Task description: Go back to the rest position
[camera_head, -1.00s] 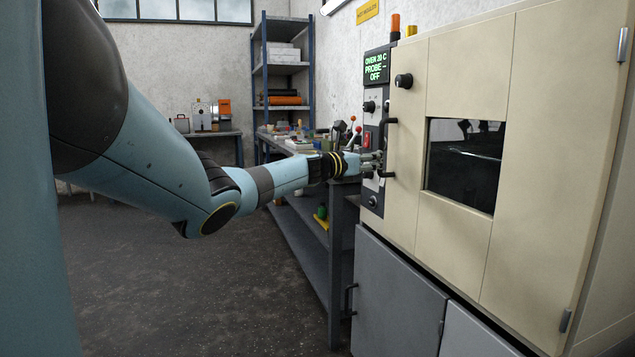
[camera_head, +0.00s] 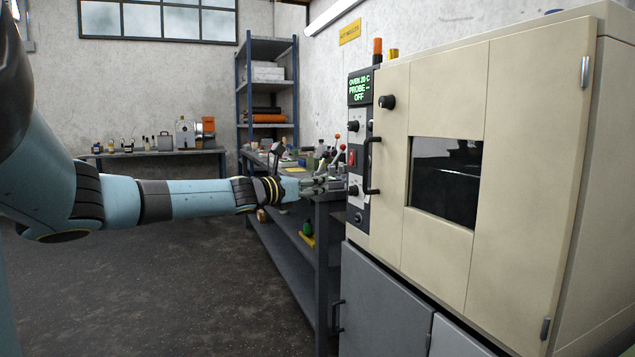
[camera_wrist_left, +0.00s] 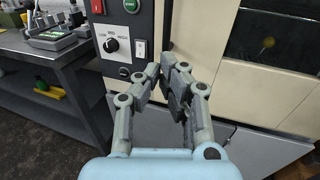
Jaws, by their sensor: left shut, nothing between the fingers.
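My left arm reaches in from the left in the head view. Its gripper (camera_head: 328,184) is shut and empty, in front of the lower part of the oven's control panel (camera_head: 358,205). In the left wrist view the fingers (camera_wrist_left: 168,82) come together with nothing between them, close to the panel's lower knob (camera_wrist_left: 111,45) and the oven front. I cannot tell whether they touch it. The oven (camera_head: 440,95) is a cream cabinet with its door shut and a dark window (camera_head: 445,182). Its display (camera_head: 360,87) reads "OVEN 20 C PROBE -- OFF". My right gripper is not in view.
A workbench (camera_head: 322,240) with tools on it stands behind the gripper, left of the oven. Grey cabinet doors (camera_head: 385,300) are under the oven. The dark door handle (camera_head: 370,165) juts out near the fingers. Floor (camera_head: 170,290) at the left is clear.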

